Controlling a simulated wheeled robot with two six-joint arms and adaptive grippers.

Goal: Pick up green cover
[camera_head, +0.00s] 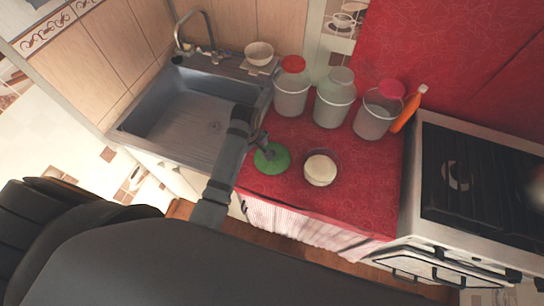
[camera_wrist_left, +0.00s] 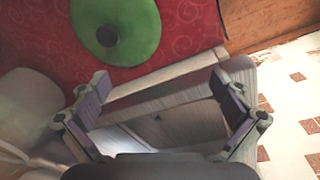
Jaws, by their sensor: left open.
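The green cover (camera_head: 278,163) is a round lid lying on the red counter, close to its front left part beside the sink. In the left wrist view the green cover (camera_wrist_left: 140,32) shows near the top, with a dark round knob on it. My left gripper (camera_head: 265,143) is over the cover's back left side in the head view and hides part of it. In the left wrist view my left gripper (camera_wrist_left: 160,82) has its fingers wide apart, with nothing between them. The cover lies beyond the fingertips there. My right gripper is not in view.
A pot with a pale top (camera_head: 320,170) stands right of the cover. Several lidded jars, including a red-lidded one (camera_head: 291,92), stand along the wall, with an orange bottle (camera_head: 408,110). A sink (camera_head: 180,112) is left, a stove (camera_head: 478,185) right. The red counter (camera_head: 372,178) is bare before the stove.

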